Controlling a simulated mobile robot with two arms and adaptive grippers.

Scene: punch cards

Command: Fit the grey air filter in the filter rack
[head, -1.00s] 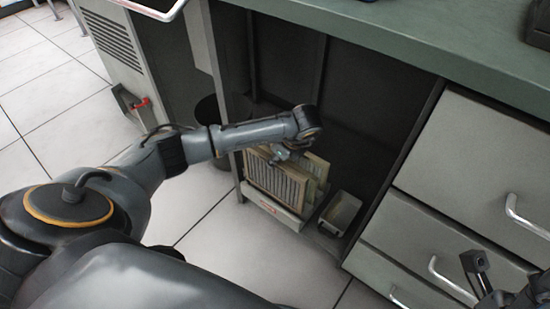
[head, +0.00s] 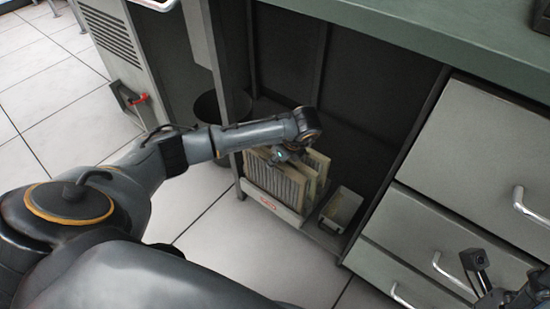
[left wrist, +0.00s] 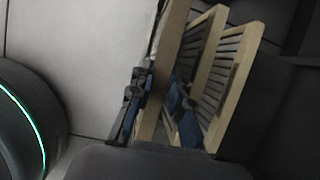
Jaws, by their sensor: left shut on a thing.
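The filter rack (head: 283,211) is a low pale tray with a red label, on the cabinet's lower shelf. A pleated grey filter (head: 268,181) with a light frame stands upright at its front. My left gripper (head: 288,153) is over its top edge. In the left wrist view the fingers of the left gripper (left wrist: 158,108) lie on both sides of the nearest frame (left wrist: 174,48), shut on it. More framed filters (left wrist: 228,75) stand just behind, close and roughly parallel. The filter's lower edge is hard to make out. My right gripper (head: 482,280) is at the lower right, partly cut off.
A small open metal bin (head: 342,209) stands right of the rack. A dark round bin (head: 221,106) is behind the left cabinet post (head: 233,100). Drawers (head: 470,175) with handles are at the right. The countertop (head: 430,35) overhangs the cabinet.

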